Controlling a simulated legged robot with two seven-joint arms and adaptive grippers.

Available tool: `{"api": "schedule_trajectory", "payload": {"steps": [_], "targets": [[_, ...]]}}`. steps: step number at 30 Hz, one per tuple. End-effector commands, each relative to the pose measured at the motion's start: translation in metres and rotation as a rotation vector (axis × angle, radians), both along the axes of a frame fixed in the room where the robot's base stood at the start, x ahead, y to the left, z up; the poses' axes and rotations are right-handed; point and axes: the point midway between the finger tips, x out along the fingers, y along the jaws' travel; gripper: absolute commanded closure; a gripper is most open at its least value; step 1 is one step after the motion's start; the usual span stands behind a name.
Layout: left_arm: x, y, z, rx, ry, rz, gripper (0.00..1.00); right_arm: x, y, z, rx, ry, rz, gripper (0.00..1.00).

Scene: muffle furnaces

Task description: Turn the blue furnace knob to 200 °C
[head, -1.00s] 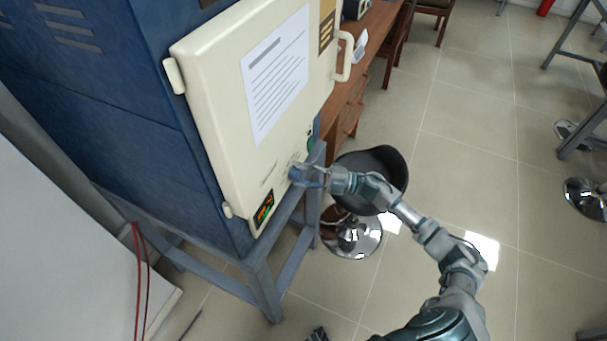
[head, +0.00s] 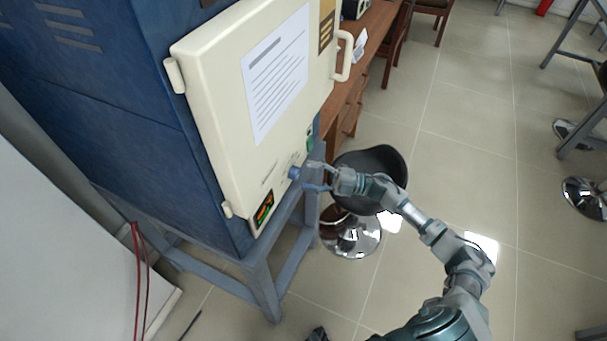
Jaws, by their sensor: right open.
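The blue furnace (head: 95,100) stands at the left with a cream front door. A small blue knob (head: 294,173) sticks out low on the cream front, right of the lit display (head: 264,209). The display's digits and the knob's setting are too small to read. My right gripper (head: 318,177) is open and empty, just right of the knob, with its fingers pointing at it. There seems to be a small gap between fingertips and knob.
A blue metal stand (head: 262,285) carries the furnace. A black stool (head: 372,165) stands behind my right forearm. A wooden desk (head: 350,100) is beyond the furnace. A door handle (head: 344,57) sticks out above. The tiled floor at right is mostly clear.

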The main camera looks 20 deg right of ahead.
Motion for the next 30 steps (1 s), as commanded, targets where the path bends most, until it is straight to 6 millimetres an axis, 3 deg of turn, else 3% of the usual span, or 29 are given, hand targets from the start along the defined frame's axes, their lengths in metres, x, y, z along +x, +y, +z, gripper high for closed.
{"api": "schedule_trajectory", "payload": {"steps": [6,12,30], "targets": [[0.001,0.0,0.001,-0.001,-0.003,0.0,0.32,-0.024,-0.045,-0.011,-0.002,0.006,-0.003,0.32],[0.002,0.0,0.001,-0.001,-0.003,0.001,0.32,-0.039,-0.073,-0.016,-0.001,0.005,-0.002,0.32],[0.003,0.0,0.001,0.0,-0.004,0.0,0.32,-0.044,-0.082,-0.017,-0.001,0.001,-0.001,0.32]]}}
